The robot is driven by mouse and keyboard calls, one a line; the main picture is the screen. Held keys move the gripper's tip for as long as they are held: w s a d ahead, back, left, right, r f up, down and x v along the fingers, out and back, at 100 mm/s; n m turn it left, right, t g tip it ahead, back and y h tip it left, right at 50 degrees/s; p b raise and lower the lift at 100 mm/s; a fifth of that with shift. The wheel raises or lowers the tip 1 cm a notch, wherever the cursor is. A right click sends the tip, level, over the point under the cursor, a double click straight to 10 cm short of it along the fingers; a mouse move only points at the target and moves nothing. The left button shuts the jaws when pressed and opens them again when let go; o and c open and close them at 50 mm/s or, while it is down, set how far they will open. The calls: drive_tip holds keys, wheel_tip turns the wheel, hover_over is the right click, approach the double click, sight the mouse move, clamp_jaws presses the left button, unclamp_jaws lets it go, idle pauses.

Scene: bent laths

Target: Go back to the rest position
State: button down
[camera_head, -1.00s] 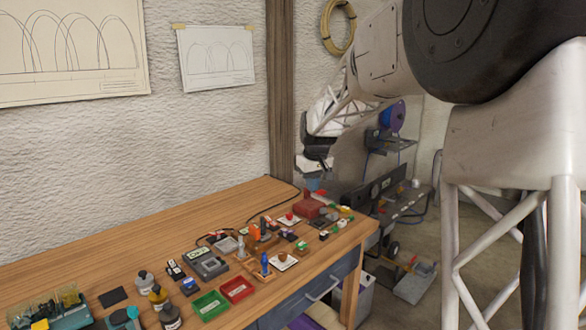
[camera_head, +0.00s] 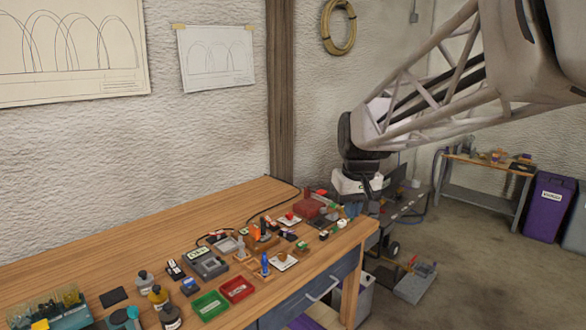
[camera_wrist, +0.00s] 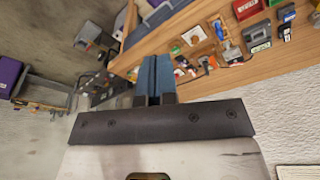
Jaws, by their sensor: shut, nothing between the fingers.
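My gripper (camera_head: 352,209) hangs at the end of my arm, near the right end of the wooden workbench (camera_head: 110,268) in the head view. In the wrist view, the two blue fingers of my gripper (camera_wrist: 155,72) lie side by side, shut with nothing between them. They appear over the bench's edge area. I cannot tell the exact height of the fingertips above the bench.
The bench holds a red tray (camera_head: 237,289), a green tray (camera_head: 209,305), a grey device (camera_head: 207,263) and several small parts. A purple bin (camera_head: 549,206) and a second bench (camera_head: 485,167) stand at the right.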

drive_tip(key=s+d+f+m, duration=0.1)
drive_tip(key=s+f, duration=0.1)
drive_tip(key=s, duration=0.7)
drive_tip(key=s+d+f+m, duration=0.1)
drive_tip(key=s+d+f, duration=0.1)
drive_tip(key=s, duration=0.8)
drive_tip(key=s+d+f+m, duration=0.1)
drive_tip(key=s+f, duration=0.3)
drive_tip(key=s, duration=0.6)
drive_tip(key=shift+d+h, duration=0.3)
drive_tip(key=shift+d, duration=0.35)
